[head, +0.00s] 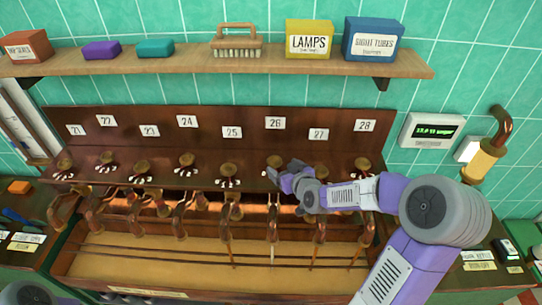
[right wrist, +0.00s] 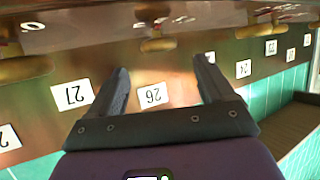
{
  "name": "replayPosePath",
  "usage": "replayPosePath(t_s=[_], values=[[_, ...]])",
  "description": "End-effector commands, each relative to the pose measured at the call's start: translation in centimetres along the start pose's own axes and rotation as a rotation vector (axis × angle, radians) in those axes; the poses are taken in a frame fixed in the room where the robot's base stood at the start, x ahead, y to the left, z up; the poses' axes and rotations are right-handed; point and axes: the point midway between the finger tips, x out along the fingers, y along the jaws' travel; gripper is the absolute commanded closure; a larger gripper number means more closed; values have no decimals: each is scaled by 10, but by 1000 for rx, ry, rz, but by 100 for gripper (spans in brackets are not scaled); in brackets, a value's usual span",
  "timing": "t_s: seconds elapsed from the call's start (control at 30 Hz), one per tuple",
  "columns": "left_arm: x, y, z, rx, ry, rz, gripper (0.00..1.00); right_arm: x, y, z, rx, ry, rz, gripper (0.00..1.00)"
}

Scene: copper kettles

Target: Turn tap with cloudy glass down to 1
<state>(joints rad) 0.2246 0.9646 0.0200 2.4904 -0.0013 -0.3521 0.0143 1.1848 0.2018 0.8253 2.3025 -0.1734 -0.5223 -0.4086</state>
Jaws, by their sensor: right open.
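A row of brass tap knobs runs along the dark wooden panel (head: 330,150), under number cards from 21 to 28. My right gripper (head: 284,177) is at the knob (head: 274,161) below card 26 (head: 275,123). In the right wrist view, upside down, its two fingers (right wrist: 162,72) are spread and empty, with card 26 (right wrist: 151,95) between them. A brass knob (right wrist: 158,45) shows just beyond the fingertips, not gripped. Copper pipes (head: 181,215) hang below the knobs. I cannot tell which glass is cloudy; dial marks are too small to read. My left gripper is out of view.
The neighbouring knobs below card 25 (head: 232,131) and card 27 (head: 318,134) stand close on either side. Above is a shelf (head: 180,60) with boxes and a brush (head: 237,42). A wall display (head: 432,131) is at the right. A pale trough (head: 200,263) lies below the pipes.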

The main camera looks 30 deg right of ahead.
Motion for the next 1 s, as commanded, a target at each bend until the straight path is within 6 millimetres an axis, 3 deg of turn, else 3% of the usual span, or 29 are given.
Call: replayPosePath(t_s=[0.4, 0.87, 1.0], values=[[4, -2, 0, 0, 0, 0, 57, 56, -1, 0, 4, 0, -3, 18], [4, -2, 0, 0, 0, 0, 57, 68, 0, 1, 2, -2, -1, 18], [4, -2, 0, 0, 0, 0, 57, 68, 0, 1, 1, -2, -1, 36]])
